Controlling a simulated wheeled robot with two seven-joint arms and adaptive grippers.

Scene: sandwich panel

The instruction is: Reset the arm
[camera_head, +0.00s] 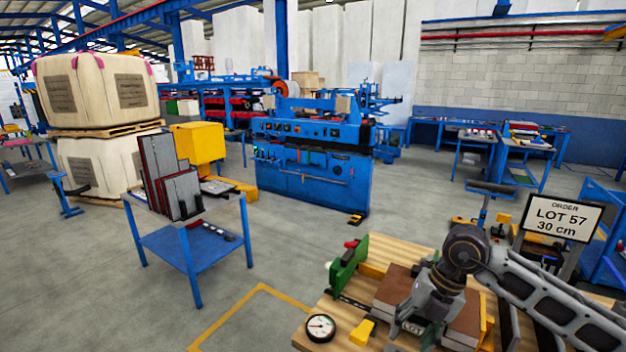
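My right arm comes in from the right edge over a wooden work table (385,250). Its gripper (425,322) points down at a brown panel (398,285) lying there. The arm covers the middle of the panel, and a small label reading "LOT" shows beside the gripper. The fingertips are too hidden and small to tell whether they are open or touching the panel. My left arm and gripper are not in view.
A green clamp (347,268), a round dial gauge (320,327) and a yellow block (358,330) are on the wooden table. An order sign (562,218) reads "LOT 57 30 cm". A blue cart (190,245) holds upright panels (168,175). Open floor lies between cart and table.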

